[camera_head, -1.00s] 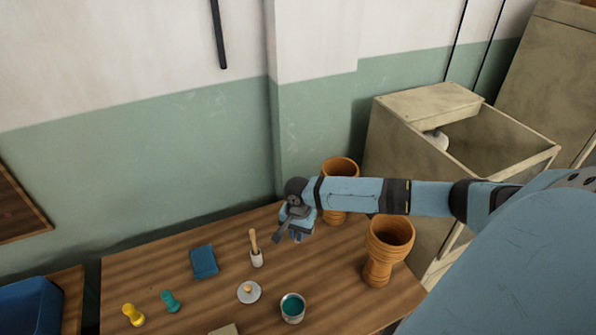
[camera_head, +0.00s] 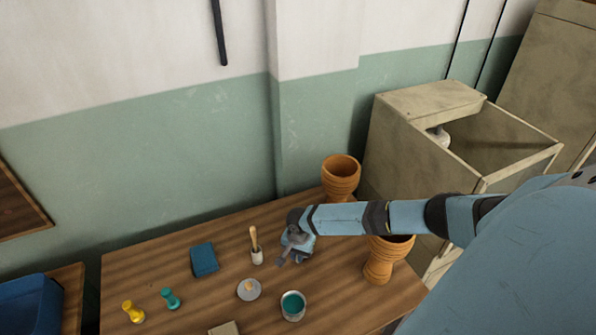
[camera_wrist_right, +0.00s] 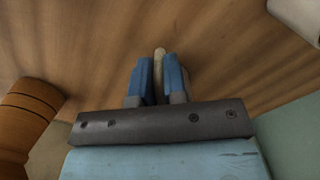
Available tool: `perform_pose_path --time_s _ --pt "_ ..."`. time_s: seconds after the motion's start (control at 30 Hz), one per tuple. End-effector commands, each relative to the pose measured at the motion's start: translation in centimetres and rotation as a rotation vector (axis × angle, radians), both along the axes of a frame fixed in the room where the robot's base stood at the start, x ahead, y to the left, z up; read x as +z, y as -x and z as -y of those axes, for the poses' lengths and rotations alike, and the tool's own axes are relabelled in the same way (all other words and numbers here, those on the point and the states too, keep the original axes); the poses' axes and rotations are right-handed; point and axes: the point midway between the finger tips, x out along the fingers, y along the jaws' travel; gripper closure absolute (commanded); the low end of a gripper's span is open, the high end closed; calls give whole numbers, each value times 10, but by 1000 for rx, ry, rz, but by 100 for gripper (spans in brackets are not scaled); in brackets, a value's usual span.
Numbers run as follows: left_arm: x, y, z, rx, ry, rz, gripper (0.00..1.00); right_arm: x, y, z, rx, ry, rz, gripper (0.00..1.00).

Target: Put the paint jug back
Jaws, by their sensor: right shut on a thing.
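A pale round vessel of teal paint (camera_head: 292,306) stands upright at the table's front; I take it for the paint jug, though no handle or spout is clear. My right gripper (camera_head: 298,256) is low over the table, behind this vessel and apart from it. In the right wrist view its blue fingers (camera_wrist_right: 159,75) are shut on a slim pale thing with a rounded end (camera_wrist_right: 160,54), which I cannot name. A whitish rounded thing (camera_wrist_right: 302,14) is cut off at that view's upper right. My left gripper is not in view.
Two goblet drums stand at the back (camera_head: 341,176) and right (camera_head: 378,268); my arm partly hides the right one. A brush in a white holder (camera_head: 257,257), a round lid (camera_head: 248,290), a blue block (camera_head: 204,260) and yellow (camera_head: 133,311) and teal (camera_head: 171,299) pegs are left.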

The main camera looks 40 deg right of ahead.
Motion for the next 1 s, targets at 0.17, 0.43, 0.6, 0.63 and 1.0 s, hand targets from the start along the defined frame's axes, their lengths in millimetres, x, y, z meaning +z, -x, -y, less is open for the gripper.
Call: perform_pose_path --time_s 0.17,0.43,0.6,0.63,1.0 --pt "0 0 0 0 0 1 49 -2 0 0 -1 0 0 100" --pt "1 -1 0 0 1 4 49 -3 0 0 0 0 -1 62" --pt "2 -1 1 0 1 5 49 -2 0 0 0 0 -1 62" --pt "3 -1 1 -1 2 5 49 -1 0 1 0 1 0 62" --pt "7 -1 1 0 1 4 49 61 -1 4 2 0 1 62"
